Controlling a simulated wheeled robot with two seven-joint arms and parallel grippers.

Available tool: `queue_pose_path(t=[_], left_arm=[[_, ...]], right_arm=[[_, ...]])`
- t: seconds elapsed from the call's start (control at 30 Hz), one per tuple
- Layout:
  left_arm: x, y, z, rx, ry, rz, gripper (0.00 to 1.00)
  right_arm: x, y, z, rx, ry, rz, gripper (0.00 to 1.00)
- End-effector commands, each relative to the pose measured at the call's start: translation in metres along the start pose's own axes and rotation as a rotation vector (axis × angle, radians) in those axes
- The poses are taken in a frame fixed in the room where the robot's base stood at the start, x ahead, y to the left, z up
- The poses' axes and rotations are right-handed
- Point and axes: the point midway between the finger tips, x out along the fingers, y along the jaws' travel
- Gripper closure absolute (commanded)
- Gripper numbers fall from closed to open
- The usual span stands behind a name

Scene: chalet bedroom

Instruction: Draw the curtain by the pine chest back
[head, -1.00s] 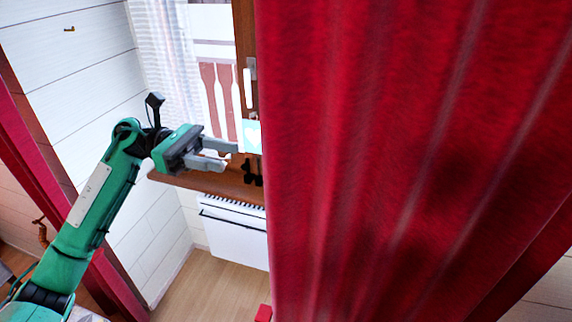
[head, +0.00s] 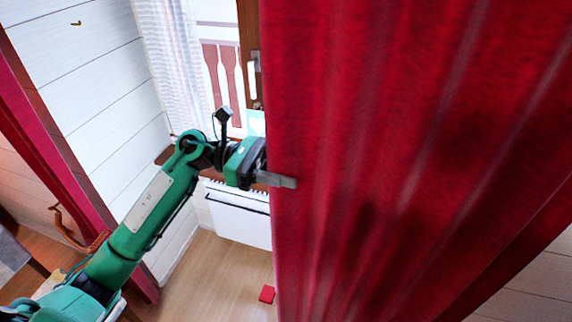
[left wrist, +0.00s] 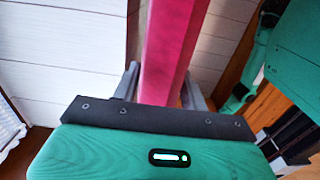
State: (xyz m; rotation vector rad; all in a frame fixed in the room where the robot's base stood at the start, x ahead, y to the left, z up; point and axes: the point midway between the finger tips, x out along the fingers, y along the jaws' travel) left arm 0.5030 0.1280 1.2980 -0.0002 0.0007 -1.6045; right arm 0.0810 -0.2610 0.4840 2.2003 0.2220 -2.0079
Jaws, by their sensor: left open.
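The red curtain (head: 420,110) hangs in long folds over the right half of the head view. Its left edge runs down past the window. My left gripper (head: 278,179) is at that edge, with one grey finger showing in front of the cloth and the other hidden. In the left wrist view the curtain's edge (left wrist: 172,45) stands between the two spread fingers of my left gripper (left wrist: 162,92). The jaws are open around it, and I cannot tell whether they touch it. I cannot make out the pine chest. My right gripper is not in view.
Behind the curtain's edge are a window with a wooden frame (head: 248,35), a sheer curtain (head: 172,60) and a white radiator (head: 238,222). Another red curtain (head: 50,150) hangs at far left. A small red object (head: 267,294) lies on the open wooden floor (head: 215,275).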

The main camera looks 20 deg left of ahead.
Motion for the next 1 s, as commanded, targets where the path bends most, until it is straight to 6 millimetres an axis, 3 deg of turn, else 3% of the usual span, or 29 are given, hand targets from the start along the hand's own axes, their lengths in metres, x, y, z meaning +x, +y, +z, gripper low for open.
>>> queue_pose_path(t=[0.1, 0.33, 0.67, 0.87, 1.0], left_arm=[[0.000, 0.000, 0.000, 0.000, 0.000, 0.000, 0.56], [0.000, 0.000, 0.000, 0.000, 0.000, 0.000, 1.00], [0.010, 0.000, -0.002, 0.002, 0.000, -0.002, 1.00], [0.049, -0.001, -0.003, 0.006, -0.002, -0.004, 1.00], [0.090, -0.001, -0.003, 0.007, -0.003, -0.006, 1.00]], right_arm=[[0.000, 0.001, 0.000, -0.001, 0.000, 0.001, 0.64], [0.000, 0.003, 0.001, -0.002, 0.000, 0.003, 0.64], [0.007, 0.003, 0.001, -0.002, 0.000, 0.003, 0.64], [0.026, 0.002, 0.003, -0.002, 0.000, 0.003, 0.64], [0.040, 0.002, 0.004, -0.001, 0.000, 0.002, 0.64]])
